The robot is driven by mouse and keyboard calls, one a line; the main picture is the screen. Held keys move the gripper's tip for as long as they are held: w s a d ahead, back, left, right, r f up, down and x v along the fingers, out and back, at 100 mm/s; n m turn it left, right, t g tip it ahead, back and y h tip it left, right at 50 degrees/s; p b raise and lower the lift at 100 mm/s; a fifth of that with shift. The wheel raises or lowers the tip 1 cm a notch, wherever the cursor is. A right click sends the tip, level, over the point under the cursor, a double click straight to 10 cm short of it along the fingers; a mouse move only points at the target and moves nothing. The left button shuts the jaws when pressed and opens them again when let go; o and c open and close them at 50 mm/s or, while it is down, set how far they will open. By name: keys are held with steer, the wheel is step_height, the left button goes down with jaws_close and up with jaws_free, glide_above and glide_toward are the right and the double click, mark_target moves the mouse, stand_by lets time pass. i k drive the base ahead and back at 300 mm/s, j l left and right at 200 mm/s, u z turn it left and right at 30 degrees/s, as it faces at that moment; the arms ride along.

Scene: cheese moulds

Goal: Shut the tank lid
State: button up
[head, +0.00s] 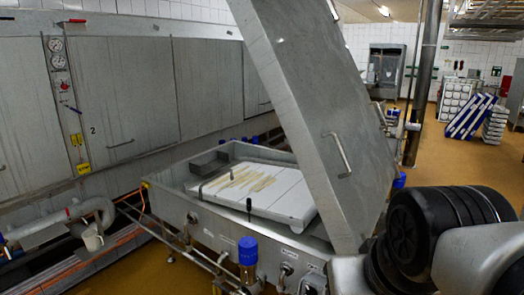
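The tank lid (300,85) is a large flat grey metal panel. It stands raised at a steep tilt above the right side of the tank, so the lid is open. A bar-shaped handle (338,155) is fixed to the face of the lid. The tank (170,205) is a low, wide metal basin, open at the top on its left side. A white slab with yellowish streaks (290,195) lies inside it. The right part of the tank is hidden behind the lid and my arm. My arm's dark and pale links fill the lower right; my gripper is not visible.
Pipes and a blue-capped fitting (248,252) stick out along the tank's front. Closed metal cabinets (120,95) line the left wall. A vertical pipe (424,85) stands behind the lid. Stacked white-and-blue moulds (472,117) stand at the back right, with open brown floor before them.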

mark_target(312, 81)
steer(key=l+z, duration=0.1)
steer(key=z, duration=0.3)
steer(key=l+u, duration=0.25)
steer(key=l, duration=0.2)
steer(key=u, duration=0.4)
steer(key=i+l+u, duration=0.1)
steer(key=u, duration=0.3)
steer(key=l+u, duration=0.15)
steer(key=u, duration=0.25)
steer(key=i+l+u, duration=0.1)
steer(key=u, duration=0.3)
steer(key=i+l, duration=0.1)
steer(key=l, duration=1.35)
steer(key=i+l, duration=0.15)
steer(key=l, duration=0.55)
